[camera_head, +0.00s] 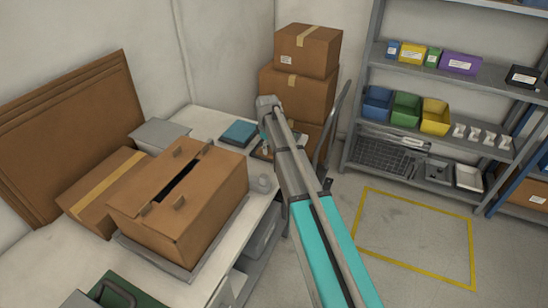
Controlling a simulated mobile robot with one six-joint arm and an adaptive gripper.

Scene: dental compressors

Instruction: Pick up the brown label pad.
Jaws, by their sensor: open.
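I cannot clearly make out the brown label pad. A shallow dark tray or stack with small items (260,153) lies at the far right end of the white bench, partly covered by my arm; a brownish patch shows there, too small to identify. A teal-blue flat pad or box (238,132) lies just left of it. My arm reaches from the lower right to above this far end of the bench. My gripper itself is hidden behind the end of the arm, so its distance from the items there cannot be seen.
Stacked boxes (297,95) stand beyond the bench end. Shelves with bins (435,117) stand right. The yellow-outlined floor area (410,240) is clear.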

